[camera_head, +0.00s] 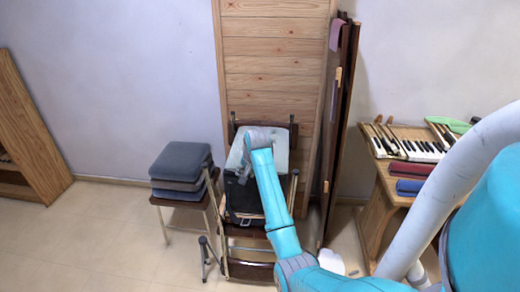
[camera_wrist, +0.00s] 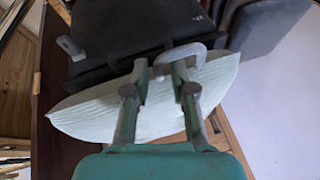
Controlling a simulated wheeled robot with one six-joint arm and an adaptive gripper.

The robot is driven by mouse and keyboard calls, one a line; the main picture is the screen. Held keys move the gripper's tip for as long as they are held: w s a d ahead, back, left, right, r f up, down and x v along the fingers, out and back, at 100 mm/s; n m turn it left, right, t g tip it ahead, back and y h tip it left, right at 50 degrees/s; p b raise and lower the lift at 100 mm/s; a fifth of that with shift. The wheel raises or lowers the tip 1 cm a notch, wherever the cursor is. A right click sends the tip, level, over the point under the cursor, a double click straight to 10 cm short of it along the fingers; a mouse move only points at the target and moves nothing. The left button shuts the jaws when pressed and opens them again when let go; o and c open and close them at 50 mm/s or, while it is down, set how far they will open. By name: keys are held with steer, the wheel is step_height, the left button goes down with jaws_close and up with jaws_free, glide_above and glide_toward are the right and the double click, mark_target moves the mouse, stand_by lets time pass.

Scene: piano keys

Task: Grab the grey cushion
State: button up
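A pale grey-green cushion (camera_head: 279,146) lies on a chair in front of the wooden panel, and it shows in the wrist view (camera_wrist: 90,112). My gripper (camera_head: 258,138) is over this cushion. In the wrist view its two fingers (camera_wrist: 161,70) are spread apart over the cushion, near the black bag. I cannot tell whether the fingers touch the cushion. Darker grey cushions (camera_head: 182,160) are stacked on a stool to the left, and they show at the top right of the wrist view (camera_wrist: 262,30).
A black bag (camera_head: 243,195) with a grey handle (camera_wrist: 180,55) lies against the pale cushion. Dark folded boards (camera_head: 338,130) stand to the right of the chair. A table with piano keys (camera_head: 422,148) is at the right. Floor (camera_head: 110,235) is clear at the left.

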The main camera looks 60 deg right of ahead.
steer(key=shift+w+d+f, duration=0.15)
steer(key=shift+f, duration=0.2)
jaws_close()
steer(key=shift+r, duration=0.15)
